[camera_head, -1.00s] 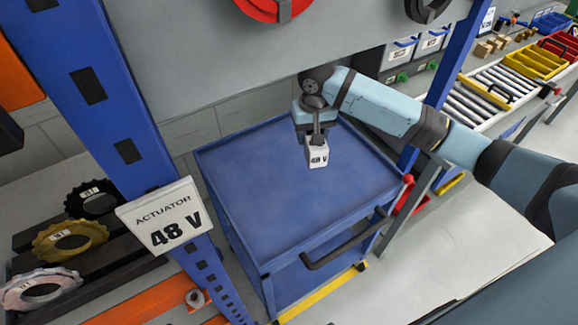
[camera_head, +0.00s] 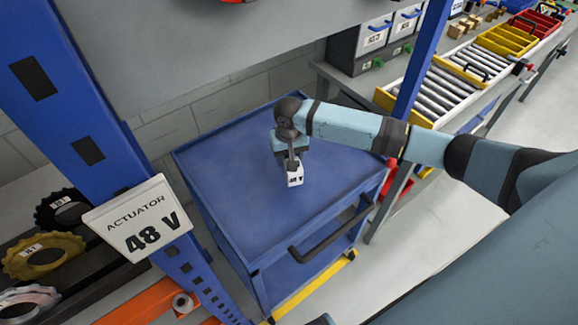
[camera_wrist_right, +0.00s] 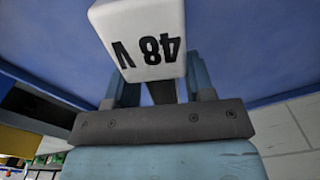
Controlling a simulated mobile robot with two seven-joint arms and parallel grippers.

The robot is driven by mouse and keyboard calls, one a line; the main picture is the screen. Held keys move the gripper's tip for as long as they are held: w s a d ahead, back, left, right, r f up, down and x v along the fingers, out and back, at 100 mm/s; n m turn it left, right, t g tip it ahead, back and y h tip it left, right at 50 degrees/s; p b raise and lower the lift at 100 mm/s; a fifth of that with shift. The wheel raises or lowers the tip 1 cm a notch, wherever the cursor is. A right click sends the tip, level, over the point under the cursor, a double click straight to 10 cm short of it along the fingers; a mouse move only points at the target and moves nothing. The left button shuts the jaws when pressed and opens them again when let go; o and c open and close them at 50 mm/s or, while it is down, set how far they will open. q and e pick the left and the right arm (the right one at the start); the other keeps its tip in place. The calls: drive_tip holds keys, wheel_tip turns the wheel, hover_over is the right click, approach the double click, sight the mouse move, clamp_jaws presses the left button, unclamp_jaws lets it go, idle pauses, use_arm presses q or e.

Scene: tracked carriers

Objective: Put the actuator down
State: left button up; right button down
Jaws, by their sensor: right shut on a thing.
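The actuator (camera_head: 295,178) is a small white block marked "48 V". My right gripper (camera_head: 292,163) is shut on it and holds it over the blue cart top (camera_head: 225,165). In the right wrist view the actuator (camera_wrist_right: 140,38) sits between the fingers (camera_wrist_right: 155,92), its label upside down. I cannot tell whether its underside touches the cart top. My left gripper is not in view.
A sign reading "ACTUATOR 48 V" (camera_head: 138,218) hangs on the blue post (camera_head: 75,120) left of the cart. The cart's black handle (camera_head: 330,238) is at its front. The cart top around the actuator is bare. A roller bench (camera_head: 450,85) stands to the right.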

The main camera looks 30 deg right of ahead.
drive_tip(key=shift+f, duration=2.25)
drive_tip(key=shift+c, duration=2.4)
unclamp_jaws()
drive_tip(key=shift+f, duration=0.15)
drive_tip(key=shift+r, duration=0.35)
wheel_tip(320, 180, up, 12)
drive_tip(key=shift+f, duration=0.25)
drive_tip(key=shift+s, duration=0.1)
